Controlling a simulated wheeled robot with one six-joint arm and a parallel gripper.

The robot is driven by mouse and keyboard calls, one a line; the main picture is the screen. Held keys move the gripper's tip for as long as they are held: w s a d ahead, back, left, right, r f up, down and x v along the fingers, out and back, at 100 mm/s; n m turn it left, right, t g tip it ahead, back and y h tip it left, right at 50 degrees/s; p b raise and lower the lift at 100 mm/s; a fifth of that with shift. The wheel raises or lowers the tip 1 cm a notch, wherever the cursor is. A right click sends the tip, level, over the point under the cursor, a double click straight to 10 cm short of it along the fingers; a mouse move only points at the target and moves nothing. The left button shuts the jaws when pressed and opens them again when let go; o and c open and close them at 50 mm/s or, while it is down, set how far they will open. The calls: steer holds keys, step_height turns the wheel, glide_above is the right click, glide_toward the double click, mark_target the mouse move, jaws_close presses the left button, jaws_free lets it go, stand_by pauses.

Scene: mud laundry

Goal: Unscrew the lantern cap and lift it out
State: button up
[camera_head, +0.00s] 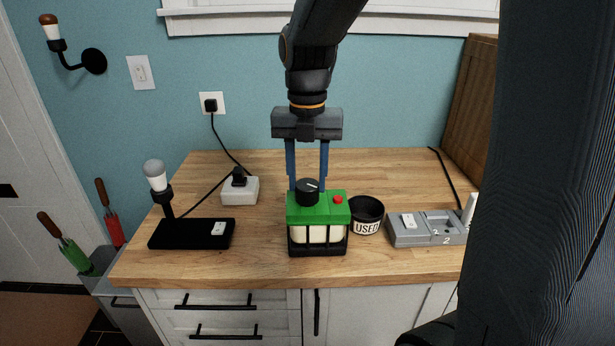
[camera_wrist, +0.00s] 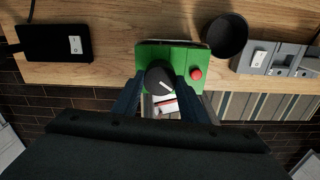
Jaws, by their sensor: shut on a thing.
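The lantern (camera_head: 318,236) stands upright near the counter's front edge, with a green top, a cream body and a black cage and base. Its round black cap (camera_head: 307,194) with a white mark line sits on the green top, left of a red button (camera_head: 338,199). The cap also shows in the wrist view (camera_wrist: 159,78). My gripper (camera_head: 307,188) reaches down from above with its blue fingers on either side of the cap, shut on it. In the wrist view the fingers (camera_wrist: 158,92) flank the cap. Whether its thread is loose cannot be seen.
A black cup marked USED (camera_head: 367,216) stands close right of the lantern. A grey tester block (camera_head: 428,228) is further right. A black lamp base (camera_head: 191,234) with a bulb and a white socket box (camera_head: 240,190) stand left. The counter behind is mostly clear.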

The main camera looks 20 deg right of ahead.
mark_target(307, 184)
steer(key=shift+r+p, duration=0.85)
steer(key=shift+r, duration=0.05)
steer(key=shift+r+p, duration=0.8)
steer(key=shift+r+p, duration=0.8)
steer(key=shift+p, duration=0.05)
steer(key=shift+r+p, duration=0.8)
steer(key=shift+p, duration=0.05)
steer(key=shift+r+p, duration=0.8)
steer(key=shift+p, duration=0.05)
steer(key=shift+r, duration=0.1)
